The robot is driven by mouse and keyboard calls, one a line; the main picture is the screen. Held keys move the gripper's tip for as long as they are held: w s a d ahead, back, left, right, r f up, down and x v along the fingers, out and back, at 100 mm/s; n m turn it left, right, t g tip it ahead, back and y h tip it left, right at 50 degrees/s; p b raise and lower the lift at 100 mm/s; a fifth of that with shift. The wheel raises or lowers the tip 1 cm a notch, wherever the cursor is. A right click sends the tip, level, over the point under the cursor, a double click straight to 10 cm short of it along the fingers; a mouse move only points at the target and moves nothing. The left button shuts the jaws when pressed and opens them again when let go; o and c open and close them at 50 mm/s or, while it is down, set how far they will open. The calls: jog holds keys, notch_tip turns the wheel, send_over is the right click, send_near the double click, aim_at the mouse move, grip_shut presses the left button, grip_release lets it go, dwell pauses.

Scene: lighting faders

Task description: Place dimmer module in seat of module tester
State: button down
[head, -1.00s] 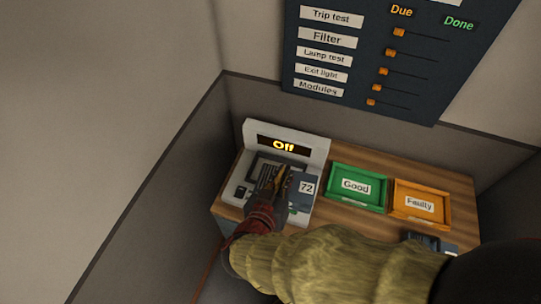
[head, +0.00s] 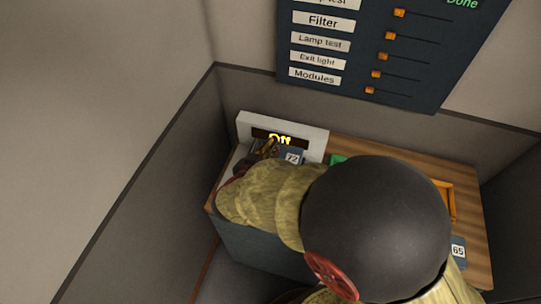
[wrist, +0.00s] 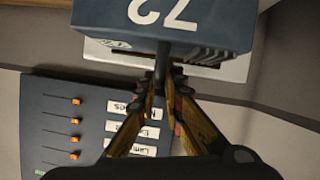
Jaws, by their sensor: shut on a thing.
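The dimmer module (head: 290,153) is a blue-grey box with a white 72 label. My gripper (head: 268,146) is shut on it at the tester. In the wrist view, the fingers (wrist: 163,88) close on a dark stem of the module (wrist: 110,28), whose label appears upside down. The module tester (head: 313,139) is a pale unit at the back left of the bench, its display (head: 279,138) reading Off. A pale part of it (wrist: 238,70) shows behind the module in the wrist view. My arm hides its seat, so I cannot tell whether the module touches it.
The wooden bench (head: 400,156) stands in a corner between grey walls. My arm covers most of the green tray (head: 338,159) and the orange tray (head: 452,200). Another module labelled 65 (head: 457,252) is at the front right. A fader board (head: 350,60) hangs above.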

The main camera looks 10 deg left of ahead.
jog(key=shift+w+a+f, duration=0.3)
jog(key=shift+w+f, duration=0.1)
notch_tip(320, 180, down, 4)
jog(key=shift+w+a+r+b, duration=0.1)
jog(key=shift+w+r+b, duration=0.1)
jog(key=shift+b, duration=0.95)
jog(key=c, duration=1.9)
grip_release()
jog(key=shift+s+f, duration=0.1)
